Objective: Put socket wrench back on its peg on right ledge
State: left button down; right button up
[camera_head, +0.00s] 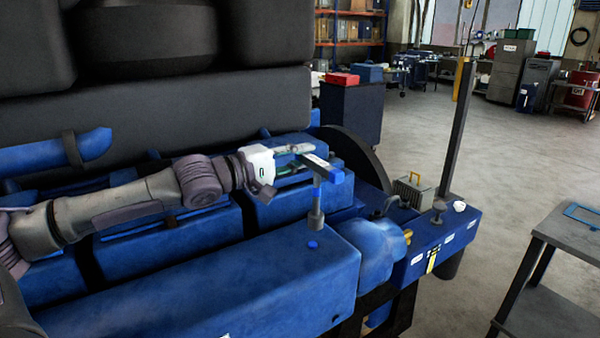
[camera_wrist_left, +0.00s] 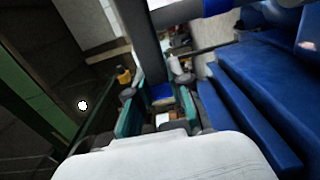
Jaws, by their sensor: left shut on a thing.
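My left gripper (camera_head: 298,158) reaches in from the left above the blue engine. It is shut on a blue bar with a white label, which I take for the socket wrench (camera_head: 324,168). The bar lies roughly level, tilted down to the right. A blue stem with a grey cylindrical end (camera_head: 316,214) shows under it; I cannot tell whether they are joined. In the left wrist view the teal fingers (camera_wrist_left: 160,100) flank something blue. The right ledge (camera_head: 438,256) is blue, with a small dark upright fitting (camera_head: 438,206) that may be the peg. My right gripper is out of view.
A tall dark post (camera_head: 459,130) rises from the ledge, near a white cup-like piece (camera_head: 459,206). A grey box with a yellow handle (camera_head: 413,190) stands behind. A grey table (camera_head: 570,234) is at the right. Open floor lies between it and the ledge.

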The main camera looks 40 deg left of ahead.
aim_at(316, 195)
pick_arm(q)
notch_tip(316, 195, down, 4)
jog(key=b, duration=0.3)
jog(key=shift+a+b, duration=0.15)
jog(key=shift+b, duration=0.2)
jog(key=shift+f+b, duration=0.4)
jog(key=shift+b, duration=0.05)
jog(key=c, duration=1.1)
grip_release()
jog(key=shift+r, duration=0.1)
